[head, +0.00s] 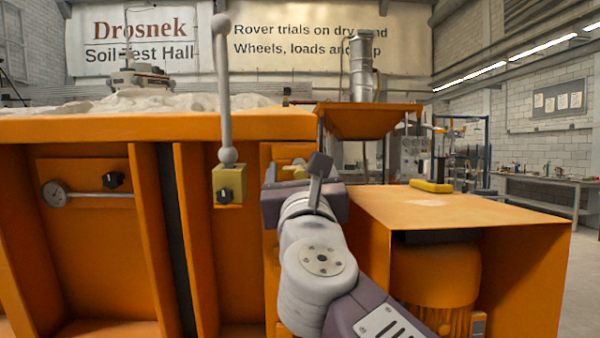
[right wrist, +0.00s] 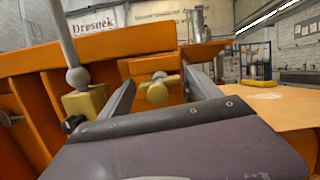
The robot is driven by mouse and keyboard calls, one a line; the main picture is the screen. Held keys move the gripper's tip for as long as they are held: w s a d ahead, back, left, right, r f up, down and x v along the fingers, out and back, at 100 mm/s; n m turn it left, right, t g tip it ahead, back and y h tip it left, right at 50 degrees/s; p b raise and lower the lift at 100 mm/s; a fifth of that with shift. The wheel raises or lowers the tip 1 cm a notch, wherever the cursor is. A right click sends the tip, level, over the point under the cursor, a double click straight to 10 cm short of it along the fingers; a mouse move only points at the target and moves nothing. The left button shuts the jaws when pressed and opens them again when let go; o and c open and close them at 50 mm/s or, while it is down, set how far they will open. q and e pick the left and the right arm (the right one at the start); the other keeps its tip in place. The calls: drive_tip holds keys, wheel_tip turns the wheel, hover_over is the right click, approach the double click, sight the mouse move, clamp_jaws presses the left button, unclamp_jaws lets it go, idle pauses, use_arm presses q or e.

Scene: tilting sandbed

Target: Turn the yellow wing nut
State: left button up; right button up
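The yellow wing nut (right wrist: 157,92) sits on the orange front panel of the sandbed and shows between my right fingers in the right wrist view. In the head view the wing nut (head: 298,172) is partly hidden behind my right gripper (head: 297,170). My right gripper also shows in the right wrist view (right wrist: 159,80). It is open, with one finger on each side of the nut and a gap to each finger. How far the fingertips are from the panel is hard to tell. My left gripper is not in view.
A grey lever (head: 224,90) with a ball joint rises from a yellow block (head: 229,183) just left of my right gripper. An orange cabinet top (head: 450,212) lies to the right. A gauge (head: 55,194) and a black knob (head: 113,181) are on the left panel.

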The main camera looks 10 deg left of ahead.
drive_tip(key=shift+s+f, duration=0.2)
drive_tip(key=b+v, duration=0.3)
drive_tip(key=v, duration=0.5)
drive_tip(key=shift+s+d+b, duration=0.15)
drive_tip(key=shift+s+b, duration=0.15)
drive_tip(key=shift+b, duration=0.05)
